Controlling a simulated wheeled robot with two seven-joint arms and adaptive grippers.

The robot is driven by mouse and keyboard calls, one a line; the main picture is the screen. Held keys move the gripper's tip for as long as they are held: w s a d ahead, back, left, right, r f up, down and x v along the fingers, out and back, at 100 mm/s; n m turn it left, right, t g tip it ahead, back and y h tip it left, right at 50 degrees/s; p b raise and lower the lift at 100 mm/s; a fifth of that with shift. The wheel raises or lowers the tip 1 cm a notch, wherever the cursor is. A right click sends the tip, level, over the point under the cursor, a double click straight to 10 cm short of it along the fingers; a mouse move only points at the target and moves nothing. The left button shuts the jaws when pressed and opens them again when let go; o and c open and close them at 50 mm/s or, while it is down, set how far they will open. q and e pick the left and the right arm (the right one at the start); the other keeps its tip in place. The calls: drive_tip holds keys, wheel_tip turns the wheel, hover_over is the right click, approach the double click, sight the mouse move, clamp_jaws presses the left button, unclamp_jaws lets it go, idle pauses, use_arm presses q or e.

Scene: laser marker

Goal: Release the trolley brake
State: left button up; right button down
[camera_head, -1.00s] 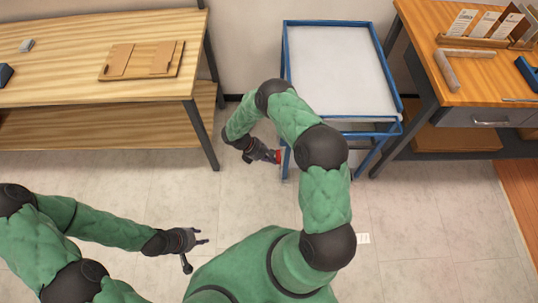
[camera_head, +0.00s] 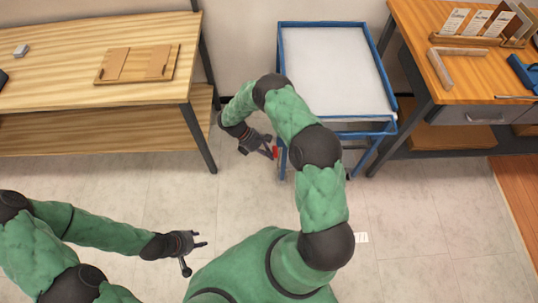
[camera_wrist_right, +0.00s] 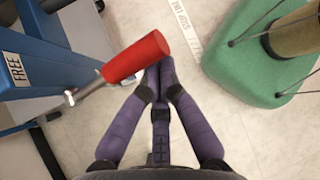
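The blue-framed trolley (camera_head: 385,75) with a pale top stands against the wall. Its red brake handle (camera_head: 275,152) shows small by the near left leg. In the right wrist view the red handle (camera_wrist_right: 137,57) sits on a metal lever beside the trolley's blue frame, near a FREE label (camera_wrist_right: 16,69). My right gripper (camera_head: 270,147) is beside the handle. In the wrist view its purple fingers (camera_wrist_right: 160,80) converge just below and right of the handle; contact and opening are unclear. My left gripper (camera_head: 203,239) is open and empty over the floor.
A wooden workbench (camera_head: 60,85) with a board (camera_head: 138,64) stands to the left. Another bench (camera_head: 412,20) with a drawer and card holder stands close to the trolley's right side. A floor strip (camera_wrist_right: 180,25) carries unclear lettering.

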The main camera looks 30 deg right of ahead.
drive_tip(key=shift+w+d+r, duration=0.1)
wheel_tip(320, 180, down, 4)
drive_tip(key=a+r+b, duration=0.1)
drive_tip(key=a+b, duration=0.1)
drive_tip(key=p+v, duration=0.2)
drive_tip(key=v, duration=0.6)
drive_tip(key=shift+w+a+r, duration=0.15)
drive_tip(key=shift+w+r, duration=0.05)
drive_tip(key=shift+w, duration=0.05)
idle(0.4)
